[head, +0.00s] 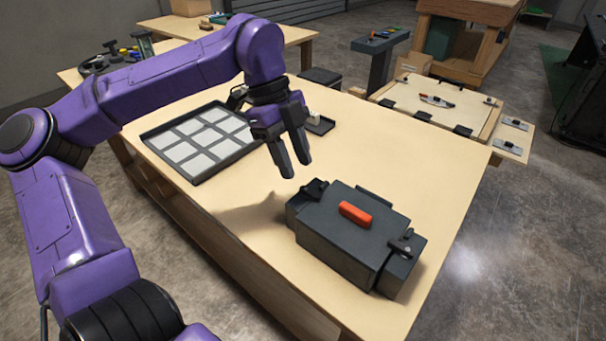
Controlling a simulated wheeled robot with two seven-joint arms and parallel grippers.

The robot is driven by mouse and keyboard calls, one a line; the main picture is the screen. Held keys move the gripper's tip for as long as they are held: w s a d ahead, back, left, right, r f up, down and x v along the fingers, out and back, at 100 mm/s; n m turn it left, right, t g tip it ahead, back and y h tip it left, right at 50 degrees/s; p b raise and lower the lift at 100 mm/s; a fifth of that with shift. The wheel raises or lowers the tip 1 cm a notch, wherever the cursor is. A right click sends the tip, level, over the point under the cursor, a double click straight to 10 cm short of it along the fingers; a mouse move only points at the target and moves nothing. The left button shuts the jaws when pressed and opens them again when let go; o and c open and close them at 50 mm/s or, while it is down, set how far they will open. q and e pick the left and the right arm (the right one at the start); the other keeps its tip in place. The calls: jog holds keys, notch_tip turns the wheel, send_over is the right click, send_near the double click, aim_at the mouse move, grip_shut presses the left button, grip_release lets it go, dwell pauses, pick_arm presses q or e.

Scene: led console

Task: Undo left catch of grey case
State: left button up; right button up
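The dark grey case (340,246) lies on the wooden table, with an orange handle (355,212) on its lid. The left catch (314,188) is at the lid's upper-left end; whether it is fastened is too small to tell. A right catch (401,246) sits at the other end. My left gripper (297,170) points down just above and left of the left catch, apart from it. Its two fingers are spread with a gap and nothing between them. My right gripper is not in view.
A black-framed tray with pale square panels (204,142) lies on the table left of the case. A small dark tray (320,125) lies behind my gripper. The tabletop (400,160) behind and right of the case is clear. Other benches stand farther back.

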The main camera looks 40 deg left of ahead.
aim_at(307, 188)
pick_arm(q)
jog(key=shift+x, duration=2.35)
jog(key=shift+w, duration=0.15)
grip_shut()
jog(key=shift+r+m+p, duration=0.2)
jog(key=shift+m+p, duration=0.2)
jog(key=shift+p, duration=0.35)
jog(key=m+g+y+p, duration=0.1)
jog(key=m+p, duration=0.2)
jog(key=p, duration=0.1)
jog(key=m+g+y+p, duration=0.1)
jog(key=m+p, duration=0.3)
jog(key=w+m+g+p, duration=0.1)
jog(key=m+p, duration=0.3)
jog(key=shift+d+r+g+y+p, duration=0.1)
jog(key=shift+d+g+y+p, duration=0.2)
jog(key=shift+y+p, duration=0.1)
jog(key=shift+d+m+y+p, duration=0.1)
jog(key=shift+m+y+p, duration=0.3)
jog(key=shift+m+p, duration=0.6)
jog(key=shift+d+m+y+p, duration=0.1)
jog(key=shift+m+y+p, duration=0.4)
jog(key=shift+m, duration=0.8)
jog(key=shift+f, duration=0.25)
